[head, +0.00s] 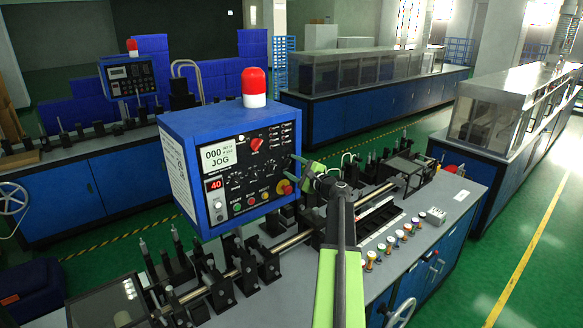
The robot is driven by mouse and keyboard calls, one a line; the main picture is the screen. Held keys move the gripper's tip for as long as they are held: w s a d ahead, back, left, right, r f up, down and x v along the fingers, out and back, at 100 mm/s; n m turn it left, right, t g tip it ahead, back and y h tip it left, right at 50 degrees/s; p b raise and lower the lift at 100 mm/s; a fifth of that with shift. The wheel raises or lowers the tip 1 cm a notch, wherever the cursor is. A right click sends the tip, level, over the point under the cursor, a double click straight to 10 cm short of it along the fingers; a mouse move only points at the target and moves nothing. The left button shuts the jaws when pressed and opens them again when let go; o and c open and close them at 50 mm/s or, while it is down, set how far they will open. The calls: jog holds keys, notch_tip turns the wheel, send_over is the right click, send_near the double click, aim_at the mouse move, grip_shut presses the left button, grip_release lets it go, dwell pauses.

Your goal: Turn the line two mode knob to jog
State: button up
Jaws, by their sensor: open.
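A blue control box (190,160) with a red beacon (254,88) on top stands at the centre left. Its dark front panel carries a screen (216,156) reading "000" and "JOG", and a red display (214,184) reading 40. A red knob (256,143) sits at the upper middle of the panel, with black dials and coloured buttons below. I cannot read its labels or tell which line it serves. My gripper (294,172) is open at the panel's right edge, to the right of and below the red knob, apart from it. A red-and-yellow stop button (284,187) is beside the jaws.
A second, smaller control box (128,76) with a red beacon stands at the back left. Under the near box, a grey bench (270,285) bears rods, black fixtures and several coloured spools. Blue-based machines with clear covers (360,75) stand behind. Green floor (540,230) is free at right.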

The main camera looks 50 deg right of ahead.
jog(key=s+a, duration=0.2)
jog(key=s, duration=1.4)
jog(key=shift+s, duration=0.25)
jog(key=shift+d, duration=0.1)
jog(key=w+a+f+n+g+y+b, duration=0.2)
jog(key=w+a+f+n, duration=0.25)
jog(key=a, duration=0.45)
jog(key=w+a+f+n+g+y+b, duration=0.1)
jog(key=w+a+f+n+g+y, duration=0.25)
jog(key=a+f, duration=0.4)
jog(key=w+a+f+n+g+y+b, duration=0.25)
jog(key=w+a+f, duration=0.2)
jog(key=a, duration=0.65)
jog(key=s+a+f+n+g+h+b, duration=0.2)
jog(key=a+f+n, duration=0.3)
jog(key=a, duration=0.5)
jog(key=s+a+f+n+g+h+b, duration=0.1)
jog(key=s+a+f+n+g+h, duration=0.1)
jog(key=a+f, duration=0.5)
jog(key=s+a+f+n+g+h+b, duration=0.2)
jog(key=a+f+n+g, duration=0.4)
jog(key=a, duration=0.6)
jog(key=shift+s+a+f+n+b, duration=0.2)
jog(key=shift+s+a+n+b, duration=0.15)
jog(key=shift+s+n, duration=0.6)
